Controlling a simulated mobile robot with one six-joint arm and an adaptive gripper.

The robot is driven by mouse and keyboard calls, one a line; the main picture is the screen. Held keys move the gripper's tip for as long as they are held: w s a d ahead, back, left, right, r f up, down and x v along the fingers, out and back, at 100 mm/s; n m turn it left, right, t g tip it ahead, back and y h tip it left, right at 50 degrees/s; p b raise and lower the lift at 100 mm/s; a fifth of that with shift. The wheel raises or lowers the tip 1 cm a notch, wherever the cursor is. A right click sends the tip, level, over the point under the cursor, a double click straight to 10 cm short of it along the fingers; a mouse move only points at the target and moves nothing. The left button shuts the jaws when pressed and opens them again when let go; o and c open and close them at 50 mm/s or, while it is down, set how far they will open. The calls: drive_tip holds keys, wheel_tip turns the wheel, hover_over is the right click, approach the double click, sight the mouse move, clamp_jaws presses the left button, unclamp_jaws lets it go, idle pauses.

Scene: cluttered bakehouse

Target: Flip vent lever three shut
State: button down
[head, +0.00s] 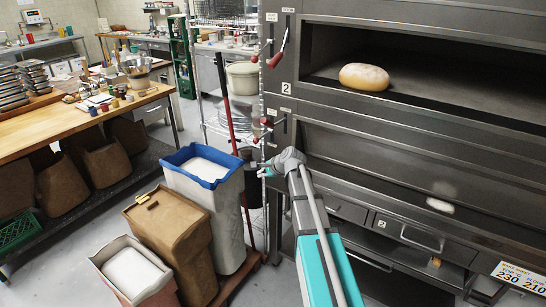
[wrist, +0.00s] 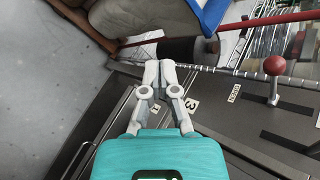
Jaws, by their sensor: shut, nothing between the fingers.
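In the wrist view, a vent lever with a red ball knob (wrist: 275,65) sticks out from the dark oven front, near a dark slot. A plate marked 3 (wrist: 190,105) and a small label (wrist: 234,93) are on the panel to its left. My gripper (wrist: 160,66) is shut and empty, left of the knob and apart from it. In the head view, my gripper (head: 264,173) is beside the oven's left edge, below a red-knobbed lever (head: 266,121). Another red-handled lever (head: 275,55) is higher up. I cannot tell for sure which lever the 3 marks.
A white bin with a blue rim (head: 215,178), a brown bin (head: 170,240) and a pale bin (head: 130,272) stand left of my arm. A red pole (head: 226,100) and wire rack (head: 215,125) are close to the oven. A loaf (head: 364,77) lies in the open upper deck.

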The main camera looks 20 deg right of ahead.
drive_tip(key=s+a+f+n+g+h, duration=0.1)
drive_tip(key=s+a+f+n+g, duration=0.1)
drive_tip(key=s+n, duration=0.4)
drive_tip(key=s+a+f+n+g+h, duration=0.2)
drive_tip(key=s+a+n, duration=0.3)
drive_tip(key=s, duration=0.8)
drive_tip(key=s+a+f+n+g+h, duration=0.2)
drive_tip(key=s+n, duration=0.4)
drive_tip(key=s, duration=0.3)
drive_tip(key=shift+s+a+n+g, duration=0.3)
drive_tip(key=shift+a+g, duration=0.35)
drive_tip(key=shift+g, duration=0.45)
drive_tip(key=shift+f, duration=0.1)
